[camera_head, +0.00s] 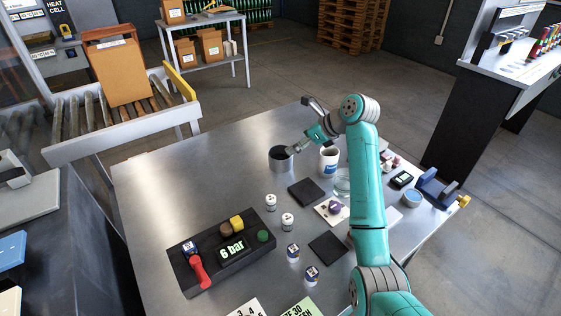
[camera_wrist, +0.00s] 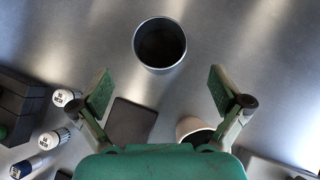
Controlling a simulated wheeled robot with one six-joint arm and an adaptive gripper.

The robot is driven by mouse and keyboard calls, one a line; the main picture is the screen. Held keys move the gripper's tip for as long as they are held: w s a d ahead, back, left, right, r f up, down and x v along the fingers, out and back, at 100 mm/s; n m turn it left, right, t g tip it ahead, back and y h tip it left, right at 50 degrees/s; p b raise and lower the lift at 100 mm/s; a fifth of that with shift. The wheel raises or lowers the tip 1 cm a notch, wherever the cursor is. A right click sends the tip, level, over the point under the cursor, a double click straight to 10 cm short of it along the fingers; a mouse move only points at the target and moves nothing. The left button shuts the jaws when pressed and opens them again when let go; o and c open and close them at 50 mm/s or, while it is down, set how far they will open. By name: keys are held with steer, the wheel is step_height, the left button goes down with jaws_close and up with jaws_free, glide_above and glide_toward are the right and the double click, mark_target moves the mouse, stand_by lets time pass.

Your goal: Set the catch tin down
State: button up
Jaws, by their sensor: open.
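The catch tin (camera_head: 280,165) is a grey, open-topped cylinder standing upright on the steel table (camera_head: 190,190). In the wrist view the tin (camera_wrist: 160,65) lies beyond my fingertips, centred between them, its dark inside empty as far as I can see. My gripper (camera_wrist: 160,88) has its fingers spread wide with nothing between them. In the head view my gripper (camera_head: 298,147) is just right of the tin's rim; whether it touches the rim is unclear there, but the wrist view shows both fingers apart from the tin.
A white cup (camera_head: 328,165) with a blue label stands close to the right of the tin. A dark square pad (camera_head: 307,192) and several small vials (camera_head: 271,203) lie nearer. A black control box (camera_head: 222,254) sits at front left. The table left of the tin is clear.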

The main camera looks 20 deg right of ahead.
mark_target(281, 153)
steer(key=x, duration=1)
steer(key=shift+s+d+f, duration=0.1)
steer(key=shift+s+f, duration=0.05)
steer(key=c, duration=1.2)
step_height(281, 153, up, 10)
